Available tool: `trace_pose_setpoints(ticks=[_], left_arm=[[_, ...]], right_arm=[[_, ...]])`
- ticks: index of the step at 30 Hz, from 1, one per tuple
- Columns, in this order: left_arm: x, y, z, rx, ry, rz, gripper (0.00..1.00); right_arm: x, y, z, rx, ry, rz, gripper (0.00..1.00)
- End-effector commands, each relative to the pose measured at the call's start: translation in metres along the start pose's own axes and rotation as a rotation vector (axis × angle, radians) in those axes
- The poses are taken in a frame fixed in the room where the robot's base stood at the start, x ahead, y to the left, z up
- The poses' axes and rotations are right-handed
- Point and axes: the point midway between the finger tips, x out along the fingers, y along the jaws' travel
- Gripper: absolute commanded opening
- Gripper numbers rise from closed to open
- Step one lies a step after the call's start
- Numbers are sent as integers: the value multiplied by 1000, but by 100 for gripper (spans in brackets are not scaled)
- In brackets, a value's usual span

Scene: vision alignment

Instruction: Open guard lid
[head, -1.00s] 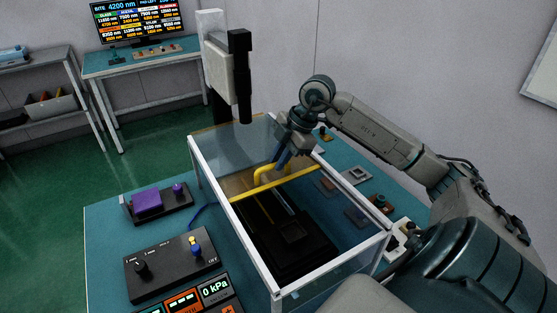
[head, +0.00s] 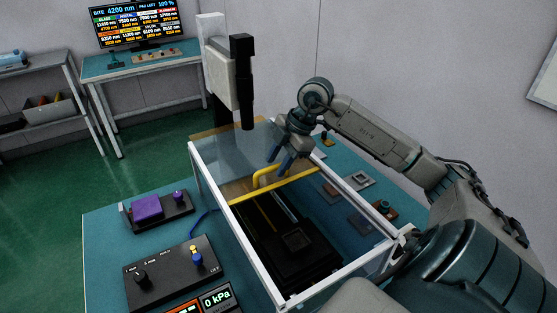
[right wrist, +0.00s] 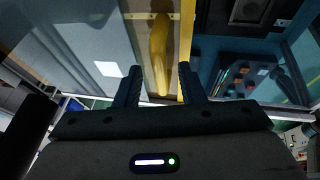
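The guard is a clear box with white frame edges (head: 258,262) on the teal table. Its clear lid pane (head: 228,160) lies across the far part, with a yellow strip (head: 285,183) along its near edge. A yellow arched handle (head: 257,178) rises by the strip; it also shows in the right wrist view (right wrist: 160,50). My right gripper (head: 281,160) is open just above and right of the handle. In the right wrist view its two dark fingers (right wrist: 160,72) stand apart, with the handle's end seen between them. I cannot tell whether they touch it. My left gripper is not in view.
A black control box (head: 172,273) with knobs and a purple block in a holder (head: 148,207) stand left of the guard. A tall black and white column (head: 243,80) rises behind it. Small parts (head: 358,180) lie at the right.

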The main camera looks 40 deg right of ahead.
Motion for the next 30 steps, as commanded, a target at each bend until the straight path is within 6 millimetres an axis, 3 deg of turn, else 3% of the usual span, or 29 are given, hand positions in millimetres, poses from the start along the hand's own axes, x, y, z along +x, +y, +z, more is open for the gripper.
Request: trace_pose_setpoints(ticks=[7,22,30], left_arm=[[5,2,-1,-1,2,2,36],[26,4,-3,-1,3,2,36],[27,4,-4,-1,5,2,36]], right_arm=[[-12,1,1,-1,-3,3,36],[-90,1,1,0,-3,3,36],[-108,0,0,0,0,0,36]])
